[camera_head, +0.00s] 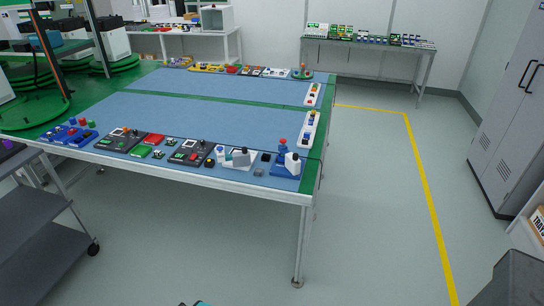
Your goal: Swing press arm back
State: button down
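A small blue device (285,170) with a white block and a red knob on top stands at the near right corner of the long table. It looks like a press, but its arm is too small to make out. Left of it, a white fixture (238,160) with a grey-blue part sits at the same edge; I cannot tell whether it has a swinging arm. My gripper is not clearly in view; only a small dark and teal piece, possibly of my arm, shows at the bottom edge.
The long table (200,178) has blue mats and several small stations along its edges. A grey cart (40,200) stands at the left and grey lockers (510,110) at the right. A back table (370,45) holds coloured parts. The floor right of the long table is clear.

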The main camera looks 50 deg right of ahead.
aim_at(292, 163)
jog(key=z, duration=0.05)
jog(key=i, duration=0.95)
jog(key=u, duration=0.15)
jog(key=k, duration=0.9)
jog(key=z, duration=0.2)
jog(key=i, duration=0.6)
jog(key=u, duration=0.05)
